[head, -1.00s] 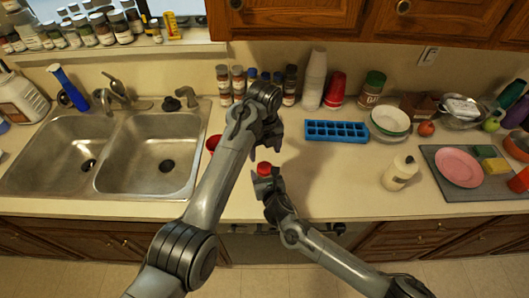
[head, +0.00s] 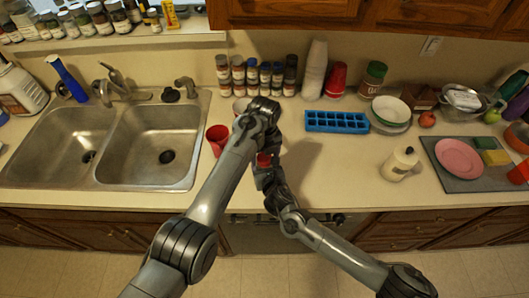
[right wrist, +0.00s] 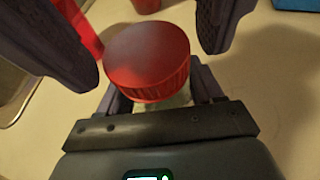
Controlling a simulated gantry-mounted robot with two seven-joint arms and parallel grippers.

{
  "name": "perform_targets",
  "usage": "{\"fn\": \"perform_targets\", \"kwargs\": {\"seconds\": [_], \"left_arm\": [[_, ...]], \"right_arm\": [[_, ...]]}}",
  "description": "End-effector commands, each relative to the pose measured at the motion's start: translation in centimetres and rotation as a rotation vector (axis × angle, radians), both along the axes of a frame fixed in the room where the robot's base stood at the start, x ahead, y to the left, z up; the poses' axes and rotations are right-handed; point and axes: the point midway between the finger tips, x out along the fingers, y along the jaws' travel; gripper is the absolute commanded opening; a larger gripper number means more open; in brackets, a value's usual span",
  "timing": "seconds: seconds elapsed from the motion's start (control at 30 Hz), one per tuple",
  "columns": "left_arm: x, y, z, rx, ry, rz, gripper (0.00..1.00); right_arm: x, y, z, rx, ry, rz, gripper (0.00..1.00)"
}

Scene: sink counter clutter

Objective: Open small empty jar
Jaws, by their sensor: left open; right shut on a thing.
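The small jar has a red ribbed lid (right wrist: 147,62) and a pale, clear-looking body (right wrist: 178,98), mostly hidden below the lid. The lid also shows in the head view (head: 263,160). My right gripper (right wrist: 160,102) is shut on the jar's body below the lid. In the head view my right gripper (head: 266,178) is near the counter's front edge. My left gripper (head: 268,140) is just above the lid, partly hidden by its own wrist. In the right wrist view its dark, open fingers (right wrist: 150,58) stand either side of the lid, with visible gaps.
A red cup (head: 217,140) stands left of my left wrist, with the double sink (head: 120,181) beyond it. A blue ice tray (head: 337,122) and a white bottle (head: 399,165) are to the right. Spice jars line the back. Counter between tray and bottle is clear.

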Motion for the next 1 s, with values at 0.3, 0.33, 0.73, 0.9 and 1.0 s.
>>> {"fn": "perform_targets", "kwargs": {"seconds": [0.3, 0.33, 0.73, 0.9, 1.0], "left_arm": [[-0.01, 0.01, 0.01, 0.000, 0.000, 0.000, 0.39], [-0.01, 0.00, 0.01, 0.000, 0.000, 0.000, 0.34], [-0.03, -0.02, 0.03, 0.000, 0.002, 0.240, 0.16], [-0.04, -0.03, 0.03, 0.000, 0.002, 0.300, 0.16], [-0.04, -0.03, 0.03, 0.000, 0.002, 0.298, 0.16]], "right_arm": [[-0.01, -0.01, -0.03, 0.000, 0.001, 0.000, 0.00], [-0.01, -0.01, -0.03, 0.000, 0.001, 0.000, 0.00], [-0.01, -0.01, -0.03, 0.000, 0.001, 0.000, 0.00], [-0.01, -0.02, -0.03, 0.000, 0.001, 0.000, 0.00], [-0.01, -0.02, -0.03, 0.000, 0.001, 0.000, 0.00]]}}
